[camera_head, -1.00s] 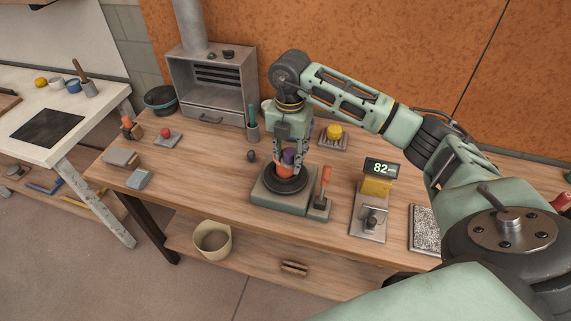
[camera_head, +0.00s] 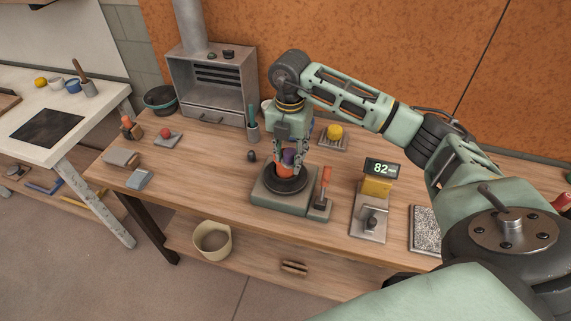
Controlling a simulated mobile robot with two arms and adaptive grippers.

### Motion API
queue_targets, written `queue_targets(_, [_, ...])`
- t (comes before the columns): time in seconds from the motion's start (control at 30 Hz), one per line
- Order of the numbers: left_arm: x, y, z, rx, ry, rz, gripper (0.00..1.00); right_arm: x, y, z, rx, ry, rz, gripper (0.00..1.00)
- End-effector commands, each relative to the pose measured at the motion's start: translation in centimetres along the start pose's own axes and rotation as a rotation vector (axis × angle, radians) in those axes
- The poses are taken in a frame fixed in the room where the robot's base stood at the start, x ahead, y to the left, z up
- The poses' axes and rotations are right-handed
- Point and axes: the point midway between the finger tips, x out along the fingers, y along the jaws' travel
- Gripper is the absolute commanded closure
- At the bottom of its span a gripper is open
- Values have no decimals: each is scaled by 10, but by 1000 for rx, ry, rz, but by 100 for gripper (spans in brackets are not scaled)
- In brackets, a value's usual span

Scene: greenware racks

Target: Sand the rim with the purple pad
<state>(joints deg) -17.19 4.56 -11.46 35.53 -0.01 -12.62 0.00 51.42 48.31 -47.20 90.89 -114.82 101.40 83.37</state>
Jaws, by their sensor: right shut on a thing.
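My right gripper (camera_head: 288,158) points down over the dark round wheel (camera_head: 287,187) on its grey-green base (camera_head: 277,201). It is shut on the purple pad (camera_head: 289,156), which shows between its fingers. An orange-red piece (camera_head: 283,169) stands on the wheel just below the pad. The pad is at the top of this piece; the fingers hide much of both, so I cannot tell whether they touch. My left gripper is not in view.
An orange-handled tool (camera_head: 325,184) stands on a small block right of the wheel. A display reading 82 (camera_head: 382,168) stands farther right. A yellow ball (camera_head: 334,131) sits on a rack behind. A grey kiln-like box (camera_head: 215,88) is at the back left.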

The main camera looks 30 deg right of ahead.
Motion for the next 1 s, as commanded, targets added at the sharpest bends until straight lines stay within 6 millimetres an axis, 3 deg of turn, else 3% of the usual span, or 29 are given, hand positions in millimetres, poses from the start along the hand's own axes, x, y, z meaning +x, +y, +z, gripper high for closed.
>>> queue_targets(0.27, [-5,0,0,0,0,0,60,-7,0,0,0,-1,1,85])
queue_targets(1.0, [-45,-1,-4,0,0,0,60,-67,0,1,0,-2,1,85])
